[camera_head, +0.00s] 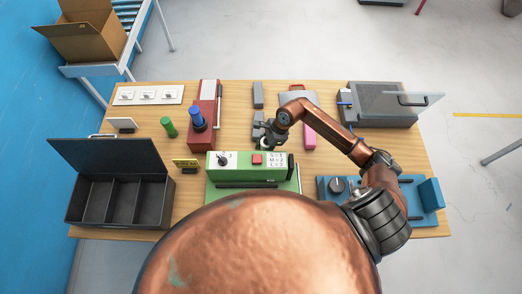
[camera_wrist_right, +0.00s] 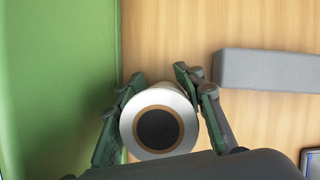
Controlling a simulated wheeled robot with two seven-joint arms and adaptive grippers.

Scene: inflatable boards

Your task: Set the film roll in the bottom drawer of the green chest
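The film roll (camera_wrist_right: 158,128), white with a brown ring and dark core, is between the fingers of my right gripper (camera_wrist_right: 160,72) in the right wrist view. Both fingers lie close against its sides, so the gripper looks shut on it. In the head view my right gripper (camera_head: 268,139) hangs just behind the green chest (camera_head: 247,176). The chest's green side (camera_wrist_right: 60,90) fills the left of the wrist view. The chest's lower front is partly hidden behind my copper body, so I cannot tell how its bottom drawer stands. My left gripper is not in view.
A dark compartment box (camera_head: 119,203) with raised lid stands left. A red unit (camera_head: 203,120) with a blue knob, and a green cylinder (camera_head: 168,127), are behind the chest to the left. A grey block (camera_wrist_right: 268,70) lies near the roll. A blue device (camera_head: 429,195) stands right.

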